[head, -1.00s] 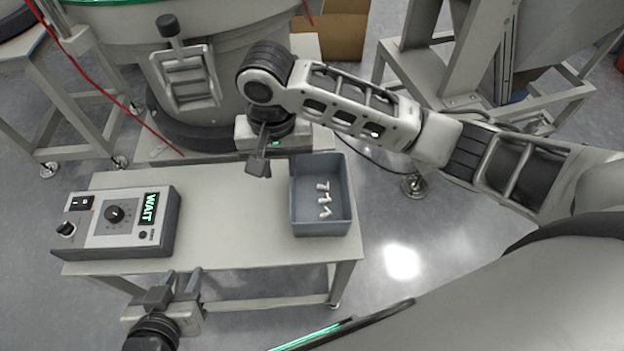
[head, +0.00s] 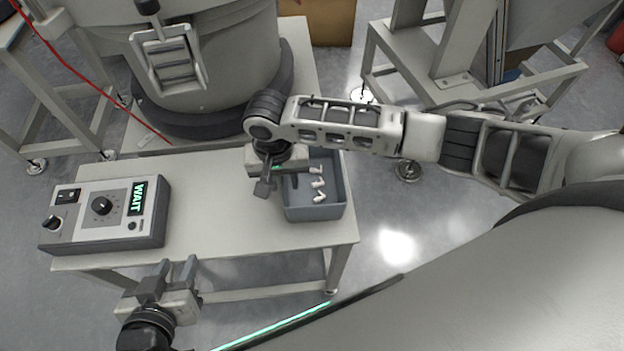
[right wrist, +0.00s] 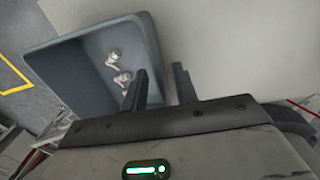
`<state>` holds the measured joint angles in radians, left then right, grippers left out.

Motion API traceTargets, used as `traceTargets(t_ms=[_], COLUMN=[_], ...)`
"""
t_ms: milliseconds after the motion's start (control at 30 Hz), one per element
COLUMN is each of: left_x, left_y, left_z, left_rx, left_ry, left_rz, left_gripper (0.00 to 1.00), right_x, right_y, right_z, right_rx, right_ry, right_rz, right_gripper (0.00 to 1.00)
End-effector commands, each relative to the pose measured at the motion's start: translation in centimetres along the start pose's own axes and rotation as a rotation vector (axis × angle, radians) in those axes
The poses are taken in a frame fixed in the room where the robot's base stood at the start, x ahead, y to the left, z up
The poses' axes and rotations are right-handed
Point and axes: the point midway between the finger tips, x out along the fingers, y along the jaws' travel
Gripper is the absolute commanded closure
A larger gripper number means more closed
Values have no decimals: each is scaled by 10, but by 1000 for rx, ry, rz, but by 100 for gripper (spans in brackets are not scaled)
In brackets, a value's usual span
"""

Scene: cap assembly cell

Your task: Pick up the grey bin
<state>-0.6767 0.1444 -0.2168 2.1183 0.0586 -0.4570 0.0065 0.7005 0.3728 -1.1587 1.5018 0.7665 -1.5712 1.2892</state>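The grey bin (head: 317,212) stands on the right end of the light table, with several small white parts (head: 318,184) lying in it. My right gripper (head: 277,187) is over the bin's left wall, and my arm hides the bin's far part. In the right wrist view the bin (right wrist: 150,32) is at the upper left. There my right gripper (right wrist: 163,82) is open, one finger over the bin's inside and the other outside its wall. I cannot tell whether it touches the wall. My left gripper (head: 172,270) is open and empty in front of the table's near edge.
A control box (head: 105,215) with a dial and a green "WAIT" display sits on the table's left end. The table's middle (head: 215,220) is bare. A large grey drum-shaped machine (head: 230,70) stands behind the table. A metal frame (head: 440,70) stands at the back right.

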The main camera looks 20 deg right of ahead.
Motion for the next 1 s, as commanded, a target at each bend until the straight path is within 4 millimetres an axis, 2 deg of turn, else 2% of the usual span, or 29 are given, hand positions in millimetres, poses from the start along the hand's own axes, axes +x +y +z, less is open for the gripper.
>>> traceTargets(t_ms=[33, 167, 433, 467, 533, 567, 1000], left_x=[1, 1, 0, 0, 0, 0, 0], left_y=[0, 1, 1, 1, 1, 1, 1], left_z=[1, -2, -2, -2, -2, -2, 0], left_rx=[-4, -9, -11, -11, -11, -11, -11], left_ry=[2, 11, 12, 12, 11, 11, 6], left_rz=[0, 2, 3, 3, 2, 2, 2], left_gripper=[64, 64, 64, 64, 64, 64, 64], right_x=[10, 24, 26, 26, 26, 26, 23], right_y=[0, 0, 0, 0, 0, 0, 0], right_z=[-1, 0, 0, 0, 0, 0, -1], right_rx=[0, -1, -2, -2, -2, -2, -1], right_ry=[0, 0, 1, 1, 1, 1, 2], right_rz=[1, 0, -2, -1, -1, -1, -1], right_gripper=[71, 71, 71, 76, 96, 100, 100])
